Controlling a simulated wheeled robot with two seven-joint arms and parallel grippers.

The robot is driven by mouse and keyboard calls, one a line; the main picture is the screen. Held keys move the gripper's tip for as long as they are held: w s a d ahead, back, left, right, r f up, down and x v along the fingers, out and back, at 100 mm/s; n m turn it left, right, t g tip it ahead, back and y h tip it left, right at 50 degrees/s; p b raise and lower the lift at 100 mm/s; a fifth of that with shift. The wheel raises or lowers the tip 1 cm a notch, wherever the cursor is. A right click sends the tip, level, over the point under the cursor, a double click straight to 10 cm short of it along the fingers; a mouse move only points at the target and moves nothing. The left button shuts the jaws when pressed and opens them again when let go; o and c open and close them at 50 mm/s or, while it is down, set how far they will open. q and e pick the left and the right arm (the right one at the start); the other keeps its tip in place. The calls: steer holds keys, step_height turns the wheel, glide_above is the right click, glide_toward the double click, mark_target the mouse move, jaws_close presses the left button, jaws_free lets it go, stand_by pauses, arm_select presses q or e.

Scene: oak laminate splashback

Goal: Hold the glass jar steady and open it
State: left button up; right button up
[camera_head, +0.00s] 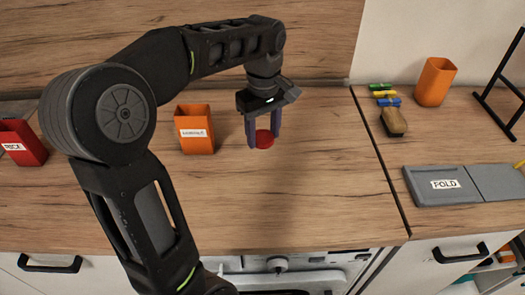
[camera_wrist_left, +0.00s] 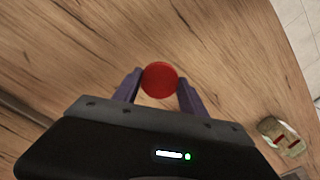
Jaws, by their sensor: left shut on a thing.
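My left gripper (camera_head: 263,138) is shut on a round red thing (camera_head: 265,140) low over the wooden counter, near its middle. In the left wrist view the red thing (camera_wrist_left: 159,80) is a smooth disc, like a lid seen from above, between the two fingertips (camera_wrist_left: 159,88). No glass shows around or under it in either view, so I cannot tell whether a jar is below it or whether it touches the counter. My right gripper is not in view.
A labelled orange bin (camera_head: 195,130) stands left of my gripper, a red bin (camera_head: 22,143) at far left. The counter front is clear.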

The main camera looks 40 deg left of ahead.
arm_select(q)
glide_above(263, 165)
step_height(263, 165, down, 5)
steer(key=shift+r, duration=0.1)
steer(key=shift+f, duration=1.9)
steer(key=shift+f, duration=0.1)
steer(key=shift+f, duration=0.15)
steer(key=o, duration=1.5)
steer(key=shift+o, duration=0.2)
